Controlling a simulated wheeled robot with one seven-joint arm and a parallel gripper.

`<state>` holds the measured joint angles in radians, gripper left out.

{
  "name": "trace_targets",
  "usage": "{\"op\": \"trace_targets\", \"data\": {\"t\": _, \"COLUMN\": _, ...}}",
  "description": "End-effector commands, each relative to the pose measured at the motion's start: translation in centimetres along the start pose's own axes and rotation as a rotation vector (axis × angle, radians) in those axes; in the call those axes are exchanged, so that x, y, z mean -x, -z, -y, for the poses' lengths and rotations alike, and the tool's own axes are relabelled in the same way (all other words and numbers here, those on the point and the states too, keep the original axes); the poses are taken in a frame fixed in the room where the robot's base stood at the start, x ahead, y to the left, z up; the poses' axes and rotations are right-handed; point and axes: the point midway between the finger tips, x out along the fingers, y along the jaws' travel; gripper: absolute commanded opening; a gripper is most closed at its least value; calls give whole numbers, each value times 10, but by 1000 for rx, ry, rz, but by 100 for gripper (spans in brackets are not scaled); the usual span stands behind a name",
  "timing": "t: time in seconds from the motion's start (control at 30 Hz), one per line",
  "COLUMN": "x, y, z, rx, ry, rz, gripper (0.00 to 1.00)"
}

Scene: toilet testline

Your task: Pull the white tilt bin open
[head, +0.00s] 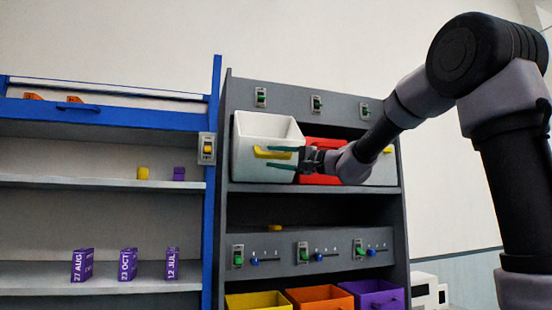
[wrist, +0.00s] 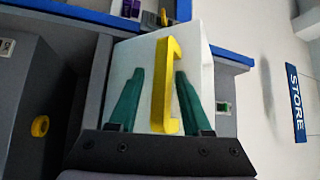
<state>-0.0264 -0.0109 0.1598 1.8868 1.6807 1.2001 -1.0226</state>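The white tilt bin (head: 252,134) sits at the left of the upper row in the grey rack. Its open top shows in the head view, and it fills the middle of the wrist view (wrist: 198,62). A yellow bar handle (wrist: 163,88) is on its front; part of it also shows in the head view (head: 260,153). My gripper (wrist: 160,78) is open at the bin's front, with one green finger on each side of the handle. Gaps show between the fingers and the handle. Whether the fingertips touch the bin front is unclear.
A red bin (head: 322,146) and a pale bin (head: 381,172) stand right of the white bin, partly hidden by my arm. Switches (head: 316,104) line the panel above. A blue-framed shelf (head: 100,183) adjoins on the left. Yellow (head: 257,301), orange and purple bins sit below.

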Motion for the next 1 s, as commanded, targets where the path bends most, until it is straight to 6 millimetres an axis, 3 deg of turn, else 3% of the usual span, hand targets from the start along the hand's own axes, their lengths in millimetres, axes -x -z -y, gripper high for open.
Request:
{"op": "trace_targets", "data": {"t": 0.27, "x": 6, "y": 0, "z": 1, "rx": 2, "ry": 1, "rz": 0, "gripper": 50}}
{"op": "trace_targets", "data": {"t": 0.7, "x": 86, "y": 0, "z": 0, "rx": 1, "ry": -1, "rz": -2, "gripper": 50}}
{"op": "trace_targets", "data": {"t": 1.0, "x": 108, "y": 0, "z": 0, "rx": -1, "ry": 0, "rz": -1, "gripper": 50}}
